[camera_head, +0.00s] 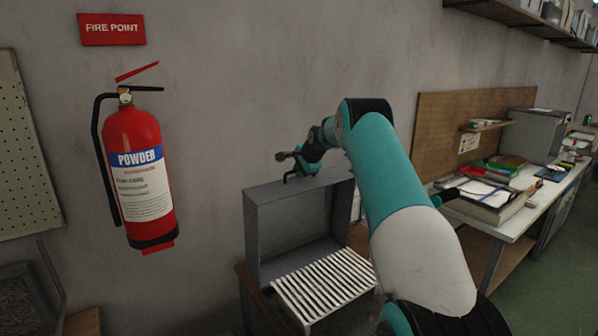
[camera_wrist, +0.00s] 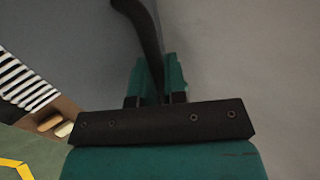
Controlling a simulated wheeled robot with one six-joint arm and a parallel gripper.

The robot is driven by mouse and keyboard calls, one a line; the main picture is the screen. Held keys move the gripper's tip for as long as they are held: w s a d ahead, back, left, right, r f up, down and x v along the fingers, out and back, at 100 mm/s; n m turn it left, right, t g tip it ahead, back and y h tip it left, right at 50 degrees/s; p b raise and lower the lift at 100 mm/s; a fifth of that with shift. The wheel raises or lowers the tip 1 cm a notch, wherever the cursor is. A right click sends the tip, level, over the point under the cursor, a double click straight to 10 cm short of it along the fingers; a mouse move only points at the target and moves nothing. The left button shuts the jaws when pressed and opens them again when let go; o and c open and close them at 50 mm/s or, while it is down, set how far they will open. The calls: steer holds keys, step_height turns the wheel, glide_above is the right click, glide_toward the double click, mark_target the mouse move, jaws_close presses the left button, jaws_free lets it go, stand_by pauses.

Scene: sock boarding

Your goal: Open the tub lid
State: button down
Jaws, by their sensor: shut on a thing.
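The grey tub lid (camera_head: 262,235) stands raised, its hollow inner side facing the head camera, behind a white slatted surface (camera_head: 322,287). My gripper (camera_head: 291,168) is at the lid's top edge. In the wrist view, my gripper (camera_wrist: 157,82) has its teal fingers shut on a dark curved handle (camera_wrist: 146,30), which runs up between them. The grey lid surface (camera_wrist: 85,45) lies beside the handle there. The tub's body below the slats is mostly hidden in the head view by the slats and my arm.
A red fire extinguisher (camera_head: 140,170) hangs on the wall to the left. A pegboard (camera_head: 22,150) is at the far left. A workbench (camera_head: 535,205) with trays and papers stands to the right. Yellow floor marking (camera_wrist: 14,168) shows in the wrist view.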

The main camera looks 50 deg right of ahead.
steer(key=shift+w+a, duration=0.1)
steer(key=shift+w, duration=0.05)
steer(key=c, duration=1.2)
jaws_free()
steer(key=shift+s+r, duration=0.2)
steer(key=shift+s, duration=0.1)
steer(key=b+v, duration=0.6)
steer(key=v, duration=1)
steer(key=shift+s+r, duration=0.25)
steer(key=shift+r, duration=0.1)
